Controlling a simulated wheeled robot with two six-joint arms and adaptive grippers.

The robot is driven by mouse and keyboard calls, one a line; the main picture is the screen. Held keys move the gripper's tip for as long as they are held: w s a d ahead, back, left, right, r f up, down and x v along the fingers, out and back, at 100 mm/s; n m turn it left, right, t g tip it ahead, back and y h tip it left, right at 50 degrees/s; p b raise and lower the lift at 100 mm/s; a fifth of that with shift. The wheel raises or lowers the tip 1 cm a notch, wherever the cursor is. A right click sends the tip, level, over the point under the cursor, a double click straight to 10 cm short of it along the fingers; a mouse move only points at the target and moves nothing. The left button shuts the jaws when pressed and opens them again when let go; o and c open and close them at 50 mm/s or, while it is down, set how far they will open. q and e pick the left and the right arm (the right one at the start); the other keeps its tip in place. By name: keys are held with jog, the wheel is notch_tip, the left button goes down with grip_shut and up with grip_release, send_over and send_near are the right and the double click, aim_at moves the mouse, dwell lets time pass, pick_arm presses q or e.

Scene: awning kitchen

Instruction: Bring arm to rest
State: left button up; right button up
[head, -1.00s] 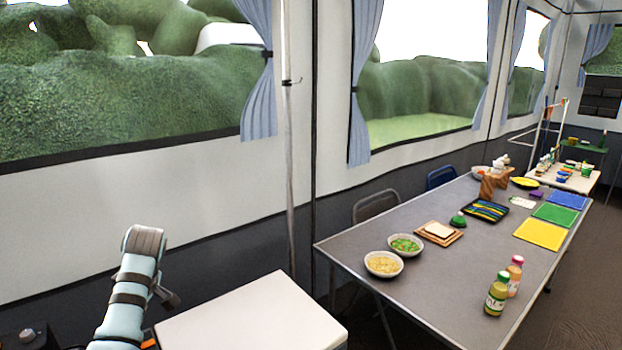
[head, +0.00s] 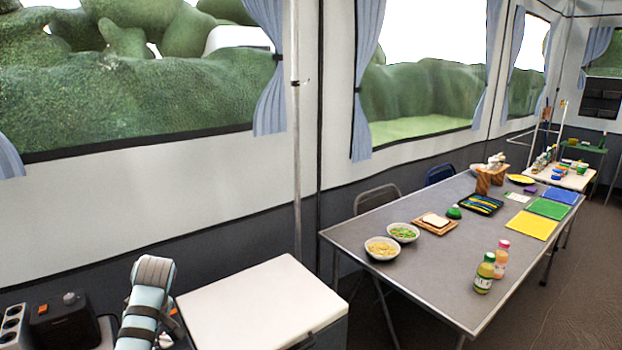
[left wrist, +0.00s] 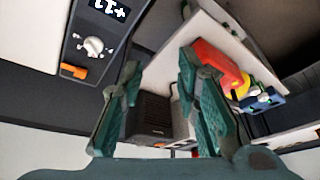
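My left arm (head: 146,305) stands at the bottom left of the head view, with its rounded grey joint uppermost. Its gripper is not visible there. In the left wrist view my left gripper (left wrist: 160,62) has its two green fingers spread apart. Nothing is held between them. A black box (left wrist: 149,118) shows behind the gap, seemingly apart from the fingers. My right arm and right gripper are in neither view.
A white-topped box (head: 262,300) stands right of my arm. A black appliance with a knob (head: 66,322) is at its left; a knobbed appliance (left wrist: 93,48) shows in the wrist view. The grey table (head: 400,285) carries bowls, bottles and coloured mats.

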pick_arm(q)
jog(key=s+d+f+m+t+h, duration=0.1)
jog(key=s+d+f+m, duration=0.25)
jog(key=s+f, duration=0.35)
jog(key=s+d+f+m+t, duration=0.1)
jog(key=s+d+f+m, duration=0.1)
jog(key=s+f+m, duration=0.45)
jog(key=s+d+f+m+h, duration=0.1)
jog(key=s+d+m, duration=0.2)
jog(key=s, duration=0.7)
jog(key=s+d+m+h, duration=0.1)
jog(key=s+d+m, duration=0.15)
jog(key=s, duration=0.65)
notch_tip(320, 180, down, 20)
jog(key=s+a, duration=0.2)
jog(key=s+f+g, duration=0.1)
jog(key=s+f, duration=1.1)
jog(key=s, duration=0.1)
jog(key=shift+s+a+n+g+b, duration=0.15)
jog(key=shift+s+n+g+b, duration=0.15)
jog(key=shift+s+n+g, duration=0.1)
